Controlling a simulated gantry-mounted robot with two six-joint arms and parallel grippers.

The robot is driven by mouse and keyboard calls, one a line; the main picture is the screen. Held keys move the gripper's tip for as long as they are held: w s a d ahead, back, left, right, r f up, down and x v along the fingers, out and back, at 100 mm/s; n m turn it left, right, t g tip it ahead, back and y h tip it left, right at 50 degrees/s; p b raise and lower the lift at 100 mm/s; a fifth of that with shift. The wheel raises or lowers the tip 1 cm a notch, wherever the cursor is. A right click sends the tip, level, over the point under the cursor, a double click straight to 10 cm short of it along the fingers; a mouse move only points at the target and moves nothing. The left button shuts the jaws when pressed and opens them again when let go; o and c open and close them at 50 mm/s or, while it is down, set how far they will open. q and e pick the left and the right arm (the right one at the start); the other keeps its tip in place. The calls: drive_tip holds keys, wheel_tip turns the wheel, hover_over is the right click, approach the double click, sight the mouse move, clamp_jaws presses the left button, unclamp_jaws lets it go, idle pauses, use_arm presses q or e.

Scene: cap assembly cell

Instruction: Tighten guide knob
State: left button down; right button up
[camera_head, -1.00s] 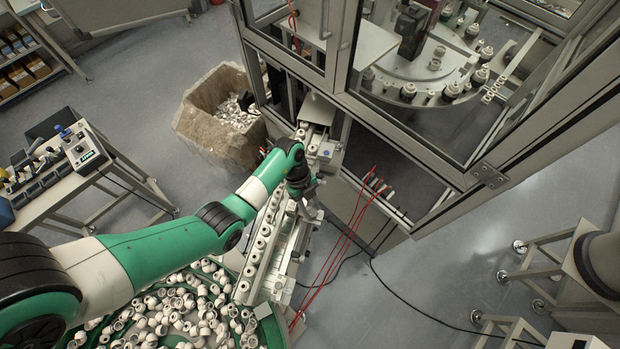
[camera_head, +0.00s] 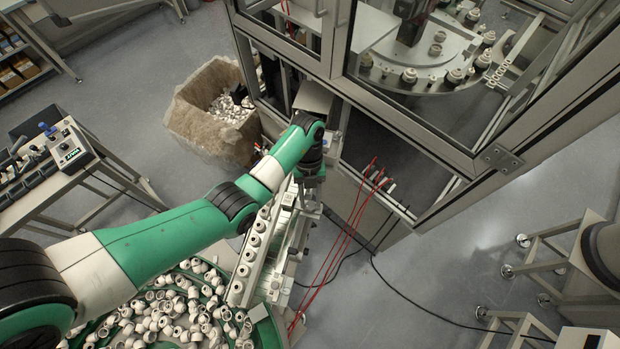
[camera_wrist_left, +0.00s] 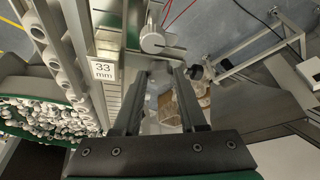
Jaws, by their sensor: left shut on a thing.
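My left gripper (camera_wrist_left: 161,72) shows in the left wrist view with its two dark fingers side by side, shut on a pale grey part between them that I take for the guide knob (camera_wrist_left: 160,82). Its exact shape and angle are unclear. A silver round head on a stem (camera_wrist_left: 152,42) sits just beyond the fingertips, beside the guide rail. A "33 mm" label (camera_wrist_left: 103,70) marks the rail. In the head view my left wrist is over the rail (camera_head: 270,245), and hides the knob and most of the gripper (camera_head: 308,190). My right gripper is out of view.
White caps lie in a row on the rail, and many fill the green bowl (camera_head: 262,332) below it. The glass-walled machine frame (camera_head: 400,125) stands close at the right. Red lines (camera_head: 345,235) hang beside the rail.

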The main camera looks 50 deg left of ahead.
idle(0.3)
use_arm(q)
drive_tip(key=shift+c, duration=2.3)
unclamp_jaws()
